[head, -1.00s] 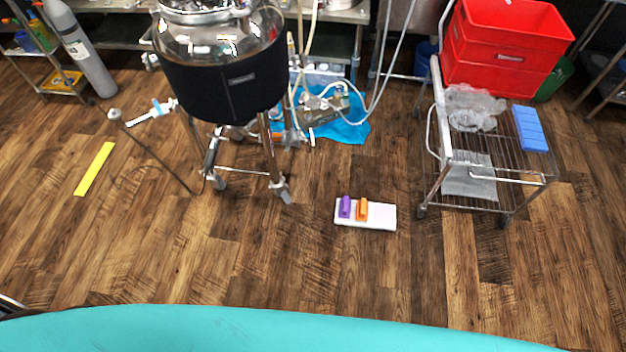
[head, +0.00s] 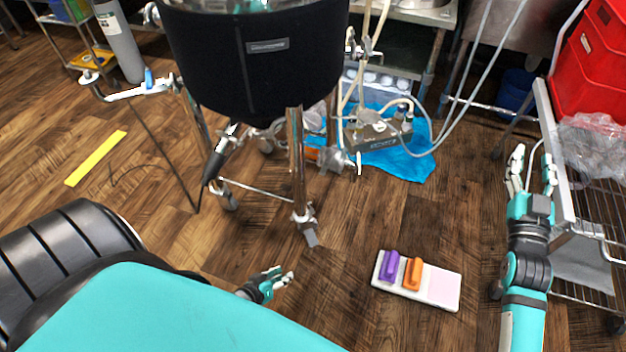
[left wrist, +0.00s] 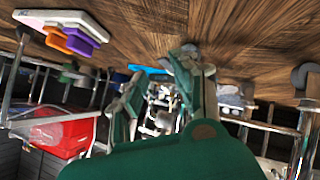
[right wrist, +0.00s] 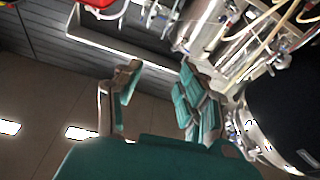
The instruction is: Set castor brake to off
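A black-jacketed steel vessel (head: 262,65) stands on metal legs. The front leg ends in a castor (head: 308,230) with a grey tab at the floor; its brake setting is too small to tell. To its right, a white board (head: 440,285) lies on the floor, with a purple lever-like piece (head: 390,265) and an orange one (head: 412,272). My left gripper (head: 286,277) is low, between the castor and my base, touching neither castor nor board; its fingers look apart and empty in the left wrist view (left wrist: 160,68). My right gripper (head: 533,160) is raised beside the cart, open and empty.
A wire cart (head: 560,150) on castors stands at the right, close to my right arm. Hoses and a pump (head: 375,132) sit on a blue sheet (head: 410,165) behind the vessel. Floor around the board is clear.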

